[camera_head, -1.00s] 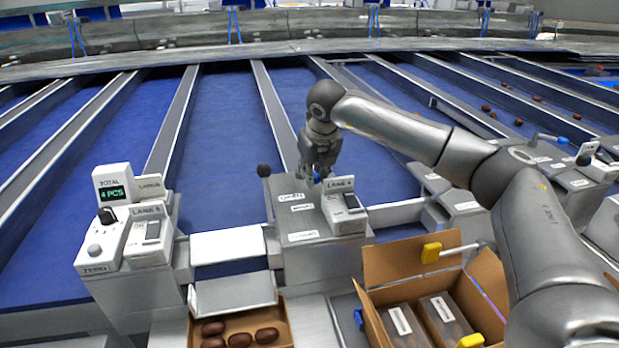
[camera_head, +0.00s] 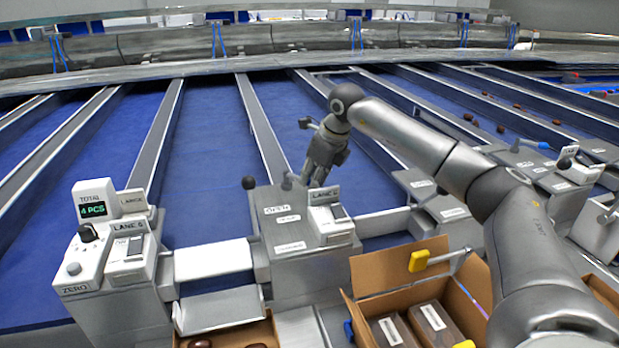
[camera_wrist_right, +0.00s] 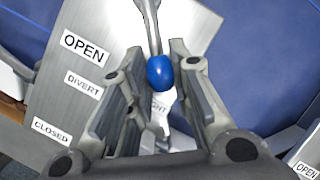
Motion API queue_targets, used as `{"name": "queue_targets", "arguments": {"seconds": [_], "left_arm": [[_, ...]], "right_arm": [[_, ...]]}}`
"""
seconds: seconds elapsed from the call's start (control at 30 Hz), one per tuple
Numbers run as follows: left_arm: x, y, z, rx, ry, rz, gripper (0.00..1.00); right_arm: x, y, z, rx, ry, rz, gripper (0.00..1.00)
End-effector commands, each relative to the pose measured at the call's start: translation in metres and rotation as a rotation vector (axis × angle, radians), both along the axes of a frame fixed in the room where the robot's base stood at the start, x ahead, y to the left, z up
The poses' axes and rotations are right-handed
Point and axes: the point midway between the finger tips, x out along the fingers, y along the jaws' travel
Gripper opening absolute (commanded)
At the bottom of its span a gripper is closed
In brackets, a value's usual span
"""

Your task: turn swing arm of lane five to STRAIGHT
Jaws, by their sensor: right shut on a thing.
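The grey lane console (camera_head: 290,232) with a tilted unit labelled LANE, its number hard to read, stands in the middle of the head view. My right gripper (camera_head: 312,183) reaches down over its back edge. In the right wrist view, the blue knob (camera_wrist_right: 159,72) on a metal rod (camera_wrist_right: 150,25) sits between the fingers of my right gripper (camera_wrist_right: 158,85), which is shut on it. OPEN (camera_wrist_right: 87,48), DIVERT (camera_wrist_right: 84,85) and CLOSED (camera_wrist_right: 51,131) labels lie left. My left gripper is out of view.
A black ball knob (camera_head: 248,183) stands at the console's left back corner. A counter station (camera_head: 88,246) reading 4 PCS is at left. An open carton (camera_head: 398,268) with yellow-handled parts is in front right. Blue lanes with metal rails run behind.

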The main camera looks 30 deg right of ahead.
Motion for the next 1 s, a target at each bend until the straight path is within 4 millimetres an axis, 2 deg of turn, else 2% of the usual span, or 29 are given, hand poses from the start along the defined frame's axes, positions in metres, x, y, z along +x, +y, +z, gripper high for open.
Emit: {"name": "queue_targets", "arguments": {"seconds": [0.3,0.33,0.5,0.83,1.0], "left_arm": [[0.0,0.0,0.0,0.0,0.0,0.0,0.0],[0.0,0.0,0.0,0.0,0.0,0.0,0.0],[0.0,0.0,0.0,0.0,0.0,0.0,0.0],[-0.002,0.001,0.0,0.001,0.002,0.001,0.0],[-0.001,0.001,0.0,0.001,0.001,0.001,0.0]], "right_arm": [[0.001,-0.001,0.003,-0.005,-0.008,0.006,0.0],[0.001,-0.001,0.003,-0.005,-0.008,0.006,0.22],[0.001,-0.001,0.002,-0.005,-0.006,0.005,0.42],[0.0,-0.001,0.003,-0.003,-0.003,0.004,0.42],[-0.007,-0.002,0.021,-0.003,-0.005,0.004,0.42]]}}
